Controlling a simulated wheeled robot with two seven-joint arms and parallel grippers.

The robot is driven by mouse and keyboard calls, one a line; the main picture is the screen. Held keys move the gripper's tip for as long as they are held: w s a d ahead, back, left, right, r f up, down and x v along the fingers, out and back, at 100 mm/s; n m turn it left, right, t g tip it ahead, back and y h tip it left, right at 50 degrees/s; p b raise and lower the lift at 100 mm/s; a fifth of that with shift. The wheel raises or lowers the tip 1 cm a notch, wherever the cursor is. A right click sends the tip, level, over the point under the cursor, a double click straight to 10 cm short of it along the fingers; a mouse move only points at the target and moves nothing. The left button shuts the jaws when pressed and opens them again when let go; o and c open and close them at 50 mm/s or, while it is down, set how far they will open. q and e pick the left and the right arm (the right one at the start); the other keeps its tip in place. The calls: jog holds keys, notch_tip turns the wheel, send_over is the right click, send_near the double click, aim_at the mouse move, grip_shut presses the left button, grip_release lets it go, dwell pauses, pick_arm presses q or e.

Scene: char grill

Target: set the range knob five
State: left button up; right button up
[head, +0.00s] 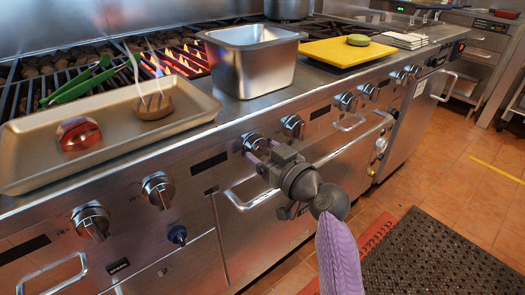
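A row of round metal knobs runs along the front panel of the range. My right gripper (262,151) reaches in from the lower right to one knob (254,142) left of the panel's middle. Its two pinkish fingers are apart, one at each side of the knob's lower front; I cannot tell whether they touch it. Other knobs are to the left (92,220) (158,189) and to the right (293,126) (346,102) (371,92). No number is readable, so I cannot tell which is knob five. My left gripper is not in view.
A tray (200,112) with a red-brown item (79,133) and a brown patty (154,103) lies on the counter. A steel pan (252,70), a yellow board (335,54) and green tongs (82,82) are behind the knobs. Oven handles (248,199) stick out below. A dark mat (440,262) lies on the floor.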

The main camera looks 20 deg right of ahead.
jog(key=c, duration=0.4)
jog(key=m+p, duration=0.2)
jog(key=m, duration=0.1)
jog(key=shift+r, duration=0.15)
jog(key=m+p, duration=0.1)
jog(key=m, duration=0.2)
jog(key=shift+m, duration=0.4)
jog(key=shift+m+p, duration=0.5)
jog(key=shift+m, duration=0.3)
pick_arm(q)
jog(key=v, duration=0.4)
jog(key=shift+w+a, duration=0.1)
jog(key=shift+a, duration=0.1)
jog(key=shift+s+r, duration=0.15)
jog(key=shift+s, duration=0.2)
pick_arm(e)
jog(key=shift+a+m, duration=0.1)
jog(key=shift+m, duration=0.3)
